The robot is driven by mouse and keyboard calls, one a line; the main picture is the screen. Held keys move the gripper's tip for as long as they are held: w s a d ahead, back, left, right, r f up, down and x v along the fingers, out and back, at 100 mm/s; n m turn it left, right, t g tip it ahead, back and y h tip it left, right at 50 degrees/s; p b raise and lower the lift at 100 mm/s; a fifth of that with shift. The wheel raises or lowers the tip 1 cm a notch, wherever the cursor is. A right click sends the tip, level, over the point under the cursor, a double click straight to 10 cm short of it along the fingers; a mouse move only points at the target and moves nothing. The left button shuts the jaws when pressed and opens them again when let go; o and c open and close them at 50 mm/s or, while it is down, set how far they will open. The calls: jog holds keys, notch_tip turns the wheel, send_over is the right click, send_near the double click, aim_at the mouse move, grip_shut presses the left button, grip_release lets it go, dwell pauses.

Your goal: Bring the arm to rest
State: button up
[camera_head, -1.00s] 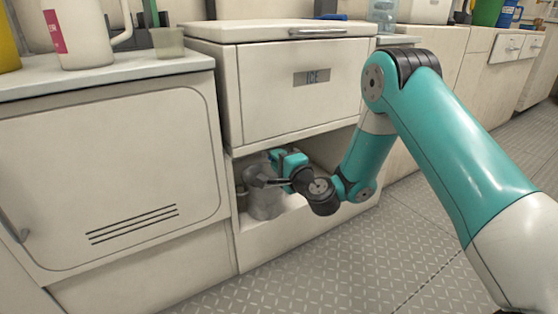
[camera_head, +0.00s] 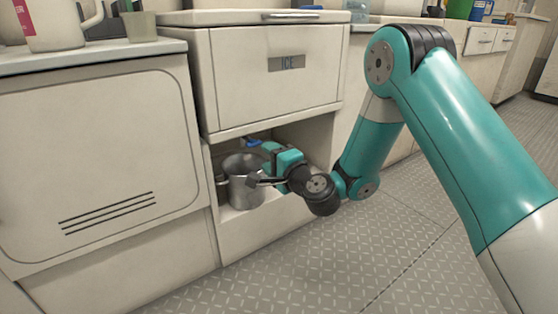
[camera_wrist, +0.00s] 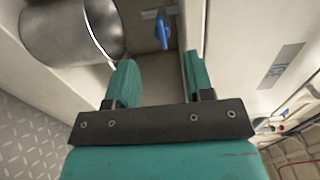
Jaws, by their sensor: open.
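My gripper (camera_wrist: 158,88) is open and empty in the wrist view, its two teal fingers apart with nothing between them. In the head view my gripper (camera_head: 257,181) reaches into the open cubby (camera_head: 262,230) under the ICE chest, low down, with the arm bent over the floor. A grey metal pot (camera_head: 244,183) stands in the cubby beside the gripper. The pot also shows at upper left in the wrist view (camera_wrist: 70,30), apart from the fingers. A blue-handled item (camera_wrist: 163,32) is beyond the fingertips; its far end is unclear.
The ICE chest (camera_head: 275,85) overhangs the cubby. A louvred cabinet door (camera_head: 100,160) is to its left, with a white jug (camera_head: 55,22) and a cup (camera_head: 140,26) on the counter above. The patterned metal floor (camera_head: 330,265) in front is clear.

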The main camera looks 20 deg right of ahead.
jog(key=shift+s+d, duration=0.25)
jog(key=shift+s, duration=0.2)
jog(key=shift+d, duration=0.1)
jog(key=s+a+r+n+g+y+p, duration=0.3)
jog(key=s+a+r+n+g+p, duration=0.3)
jog(key=r, duration=0.4)
jog(key=s+a+r+n+g+y+p, duration=0.3)
jog(key=s+a+r+n+g+p, duration=0.15)
jog(key=s+r+n, duration=0.4)
jog(key=s+d+r+n+g+h+p, duration=0.35)
jog(key=s+d+r+p, duration=0.2)
jog(key=s, duration=0.55)
jog(key=s+d+r+n+g+h+p, duration=0.35)
jog(key=s+r+p, duration=0.35)
jog(key=s, duration=0.4)
notch_tip(320, 180, up, 36)
jog(key=p, duration=3.5)
jog(key=shift+w+h+p, duration=0.3)
jog(key=shift+p, duration=0.1)
